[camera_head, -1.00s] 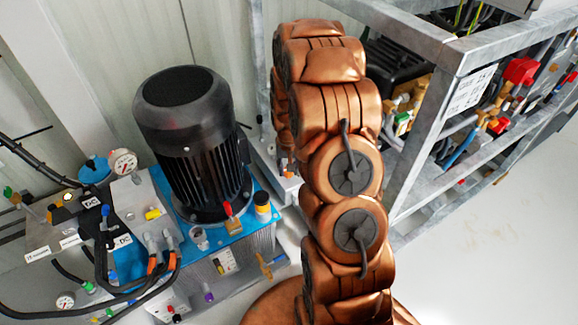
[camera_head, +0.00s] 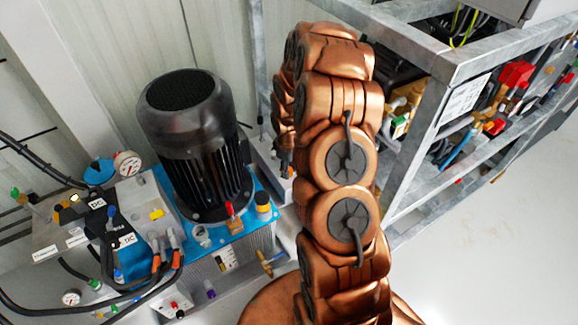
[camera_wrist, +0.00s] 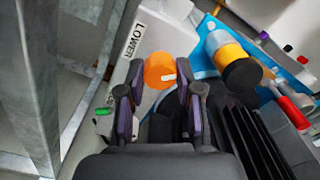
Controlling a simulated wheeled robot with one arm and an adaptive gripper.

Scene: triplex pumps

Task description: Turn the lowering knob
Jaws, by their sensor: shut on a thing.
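The lower part of the knob is partly hidden by my fingers. In the head view my copper-coloured arm stands in front, and I cannot make out the knob or my fingertips there.
A black motor (camera_head: 190,140) stands on a blue-topped unit with gauges, hoses and valves. A red-handled valve (camera_wrist: 290,110) and a yellow, black-capped part (camera_wrist: 230,60) are right of the knob. A grey metal frame (camera_head: 415,170) stands to the right. Bare floor (camera_head: 490,245) is at the lower right.

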